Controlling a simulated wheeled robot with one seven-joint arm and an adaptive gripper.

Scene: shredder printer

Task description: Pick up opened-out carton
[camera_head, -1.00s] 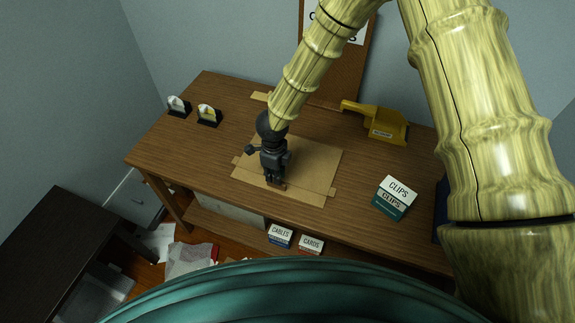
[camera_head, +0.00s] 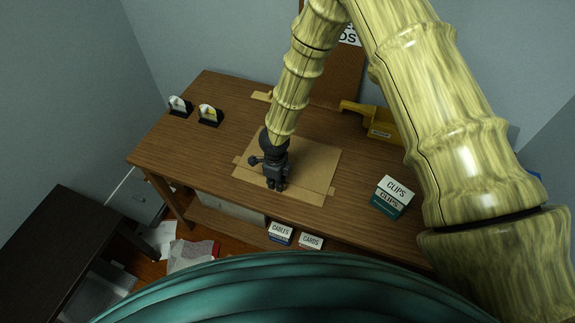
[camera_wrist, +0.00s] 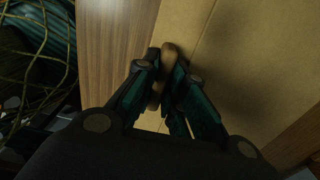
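The opened-out carton (camera_head: 311,165) is a flat tan sheet with small tabs, lying on the wooden desk. In the wrist view its surface (camera_wrist: 255,65) fills the right side, with a crease running along it. A small rounded brown grip piece (camera_wrist: 168,52) stands up from it. My gripper (camera_head: 277,187) points down over the carton's near left part and hides some of it. In the wrist view my gripper's fingertips (camera_wrist: 164,66) are close together, one on each side of the brown piece, and look shut on it. The carton looks flat on the desk.
Boxes marked cables (camera_head: 281,233) and cards (camera_head: 311,241) sit below the front edge. The desk left of the carton is clear.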

